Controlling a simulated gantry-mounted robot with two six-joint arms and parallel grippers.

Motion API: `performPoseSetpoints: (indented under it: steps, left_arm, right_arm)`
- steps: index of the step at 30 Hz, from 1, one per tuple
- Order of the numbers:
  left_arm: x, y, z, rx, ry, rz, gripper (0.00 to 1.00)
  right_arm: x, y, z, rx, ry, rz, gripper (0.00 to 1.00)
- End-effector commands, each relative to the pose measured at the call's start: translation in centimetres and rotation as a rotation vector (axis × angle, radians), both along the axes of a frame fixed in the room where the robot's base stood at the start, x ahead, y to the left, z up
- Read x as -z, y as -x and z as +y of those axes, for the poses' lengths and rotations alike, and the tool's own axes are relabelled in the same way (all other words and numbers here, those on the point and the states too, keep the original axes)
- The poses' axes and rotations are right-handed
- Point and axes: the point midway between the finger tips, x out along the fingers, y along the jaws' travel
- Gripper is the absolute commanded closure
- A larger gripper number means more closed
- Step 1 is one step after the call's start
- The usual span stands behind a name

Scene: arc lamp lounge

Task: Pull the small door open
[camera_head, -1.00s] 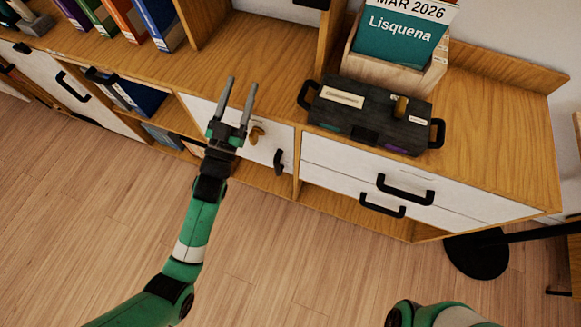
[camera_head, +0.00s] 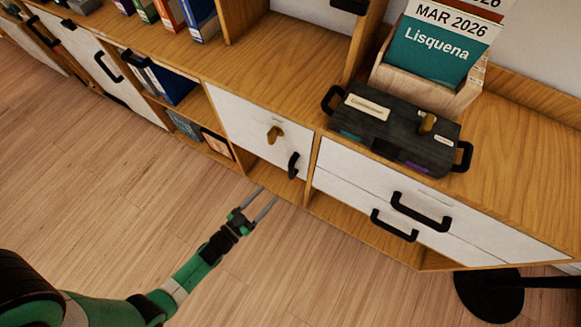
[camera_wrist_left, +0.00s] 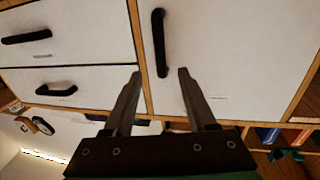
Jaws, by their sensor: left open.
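The small white door (camera_head: 235,118) is in the middle of the cabinet and looks shut. My left gripper (camera_head: 268,193) is open and empty, low and to the left of the handle in the head view, apart from the door. In the left wrist view, the handle (camera_wrist_left: 160,43) lies ahead of and between the two open fingertips (camera_wrist_left: 160,71), with the white door (camera_wrist_left: 235,45) around it. My right gripper is out of view.
White drawers with black handles (camera_head: 421,211) stand right of the door. A dark toolbox (camera_head: 390,124) and a teal calendar (camera_head: 436,55) in a wooden holder stand on top. An open shelf (camera_head: 200,138) is at the left. The floor (camera_head: 120,190) in front is clear.

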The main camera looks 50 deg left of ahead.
Motion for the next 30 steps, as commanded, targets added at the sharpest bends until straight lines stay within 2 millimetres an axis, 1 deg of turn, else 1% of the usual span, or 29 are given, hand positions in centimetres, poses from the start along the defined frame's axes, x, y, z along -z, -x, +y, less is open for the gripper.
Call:
performPoseSetpoints:
  steps: [5,12,16,21,27,28,30]
  left_arm:
    - [0.1,-2.9,0.2,0.004,-0.002,-0.006,0.43]
    - [0.2,-8.3,0.9,0.002,-0.001,-0.006,0.43]
    - [0.2,-10.3,1.2,0.001,-0.001,-0.003,0.43]
    - [0.0,-11.3,1.3,0.001,-0.001,-0.002,0.43]
    - [-0.1,-11.3,1.3,0.000,-0.001,-0.001,0.43]
    - [-0.1,-11.3,1.3,0.000,0.000,-0.001,0.47]
    - [-0.1,-11.3,1.3,0.000,-0.001,-0.001,0.59]
  right_arm:
    - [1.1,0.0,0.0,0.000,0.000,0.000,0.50]
    - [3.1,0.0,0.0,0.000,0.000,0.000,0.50]
    - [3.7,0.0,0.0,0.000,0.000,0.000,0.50]
    - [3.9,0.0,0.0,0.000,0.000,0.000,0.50]
    - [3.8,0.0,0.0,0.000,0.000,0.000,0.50]
    - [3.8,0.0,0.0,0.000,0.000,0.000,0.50]
    - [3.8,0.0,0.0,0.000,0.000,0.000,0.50]
